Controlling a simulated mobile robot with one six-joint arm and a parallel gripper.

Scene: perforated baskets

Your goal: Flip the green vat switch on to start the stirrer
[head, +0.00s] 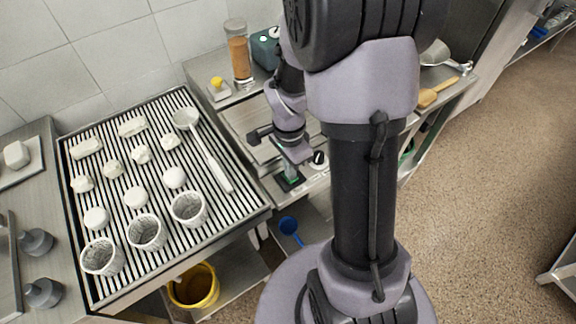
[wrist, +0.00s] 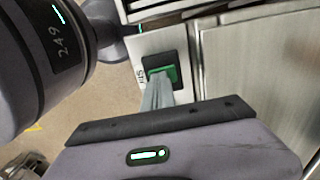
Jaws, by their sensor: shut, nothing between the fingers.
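The green switch (wrist: 165,73) sits in a black square frame on a pale panel, with lettering beside it. It also shows in the head view as a small green patch (head: 291,180) on the front edge of the vat counter, partly hidden by my wrist. My gripper (wrist: 157,88) is shut and empty. Its grey fingertips are at the near edge of the switch and overlap it in the wrist view. I cannot tell whether they touch it or which way the switch is tilted.
A black knob (head: 318,158) is on the panel right of the switch. A slatted drain table (head: 150,190) with perforated baskets (head: 146,232), white lumps and a ladle (head: 205,150) lies left. A yellow bucket (head: 194,286) stands below. A spice jar (head: 239,54) stands behind.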

